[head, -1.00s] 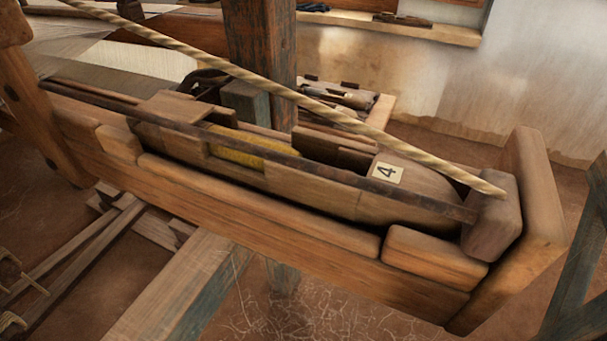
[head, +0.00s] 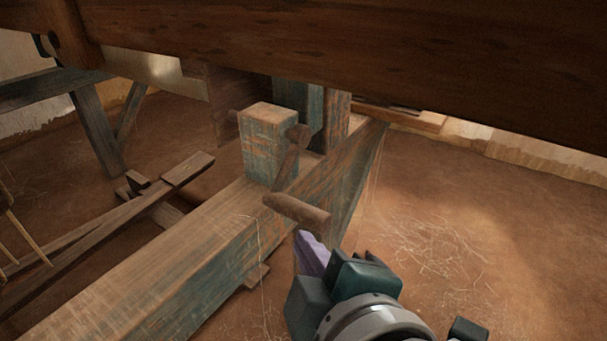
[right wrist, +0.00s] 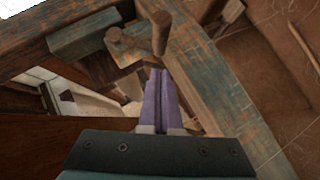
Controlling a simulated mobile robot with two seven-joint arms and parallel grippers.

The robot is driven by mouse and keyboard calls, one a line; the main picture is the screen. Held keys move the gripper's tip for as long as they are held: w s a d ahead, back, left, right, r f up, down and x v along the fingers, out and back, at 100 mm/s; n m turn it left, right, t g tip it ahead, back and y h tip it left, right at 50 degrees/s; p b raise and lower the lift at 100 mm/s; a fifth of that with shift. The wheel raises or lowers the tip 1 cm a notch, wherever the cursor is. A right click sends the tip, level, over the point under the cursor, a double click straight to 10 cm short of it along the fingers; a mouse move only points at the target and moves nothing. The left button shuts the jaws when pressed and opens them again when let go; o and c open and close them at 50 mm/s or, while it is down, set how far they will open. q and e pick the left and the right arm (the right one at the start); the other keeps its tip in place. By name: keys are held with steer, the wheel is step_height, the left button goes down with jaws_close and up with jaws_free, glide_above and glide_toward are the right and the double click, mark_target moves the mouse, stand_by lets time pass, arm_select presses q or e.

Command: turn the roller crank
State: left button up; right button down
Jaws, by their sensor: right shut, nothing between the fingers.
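The roller crank (head: 287,165) is on the side of a worn blue-green post (head: 268,145). Its wooden handle (head: 297,212) sticks out towards the lower right of the post. My right gripper (head: 307,240) is just below the handle in the head view, with its purple fingers shut and empty. In the right wrist view the shut fingers (right wrist: 158,75) point at the handle (right wrist: 161,33), whose round end shows close beyond their tips. I cannot tell whether the fingertips touch the handle. My left gripper is out of view.
A thick dark beam (head: 350,50) crosses above the crank. A worn blue-green beam (head: 165,265) runs below the post to the lower left. Wooden treadles (head: 120,215) lie at the left. The earthen floor (head: 500,230) at the right is clear, apart from loose fibres.

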mark_target(304, 219)
steer(key=w+f+b, duration=0.1)
steer(key=w, duration=0.1)
steer(key=w+f, duration=0.1)
steer(key=w, duration=0.1)
steer(key=w+f+b, duration=0.1)
steer(key=w, duration=0.1)
steer(key=shift+w+d+f+b, duration=0.1)
steer(key=shift+d+f+b, duration=0.1)
steer(key=shift+f+b, duration=0.2)
steer(key=shift+w+d+f, duration=0.2)
steer(key=shift+w+d, duration=0.05)
steer(key=shift+w, duration=0.1)
steer(key=f+b, duration=0.1)
steer(key=w+d+f+b, duration=0.1)
steer(key=f, duration=0.1)
steer(key=shift+w, duration=0.2)
steer(key=shift+s, duration=0.1)
